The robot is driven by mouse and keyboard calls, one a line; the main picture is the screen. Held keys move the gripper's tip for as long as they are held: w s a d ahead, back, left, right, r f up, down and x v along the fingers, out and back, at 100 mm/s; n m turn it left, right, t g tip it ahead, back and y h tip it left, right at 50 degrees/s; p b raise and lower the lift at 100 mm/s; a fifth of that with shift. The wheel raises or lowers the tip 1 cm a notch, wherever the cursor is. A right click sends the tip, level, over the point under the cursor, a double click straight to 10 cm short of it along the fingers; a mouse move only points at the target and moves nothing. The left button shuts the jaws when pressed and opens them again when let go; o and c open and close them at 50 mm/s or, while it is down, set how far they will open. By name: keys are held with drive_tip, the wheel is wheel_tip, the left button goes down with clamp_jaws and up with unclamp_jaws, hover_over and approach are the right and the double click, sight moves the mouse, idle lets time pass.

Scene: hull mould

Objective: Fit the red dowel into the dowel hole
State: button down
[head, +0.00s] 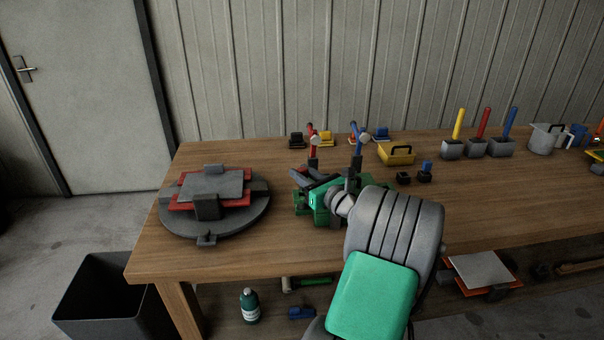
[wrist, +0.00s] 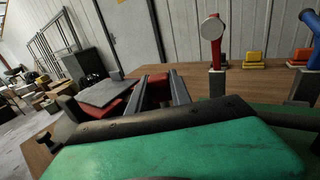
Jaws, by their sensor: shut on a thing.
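My gripper (wrist: 165,82) shows in the wrist view as two grey fingers behind a green body. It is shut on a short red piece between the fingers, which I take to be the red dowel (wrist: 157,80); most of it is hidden. In the head view my gripper (head: 308,178) is over the bench's left-middle part, its fingers pointing left and away. The hull mould (head: 228,186), stacked grey and red plates on a round grey base (head: 180,220), stands to its left. I cannot make out the dowel hole in either view.
Red- and blue-handled tools with round ends stand close behind my gripper; the red one (wrist: 215,58) is in a grey block. Yellow, red and blue rods (head: 481,122) stand in grey blocks farther right, past a yellow basket (head: 396,154). The bench (head: 285,165) is bare between mould and gripper.

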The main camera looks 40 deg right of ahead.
drive_tip(key=shift+r+p, duration=0.1)
drive_tip(key=shift+p, duration=0.35)
drive_tip(key=shift+f+b, duration=0.5)
drive_tip(key=shift+f, duration=0.65)
drive_tip(key=shift+r, duration=0.15)
drive_tip(key=shift+r+p, duration=0.55)
drive_tip(key=shift+p, duration=0.45)
drive_tip(key=shift+p, duration=0.75)
drive_tip(key=shift+p, duration=0.5)
idle(0.4)
drive_tip(key=shift+f+b, duration=0.4)
drive_tip(key=shift+f, duration=0.3)
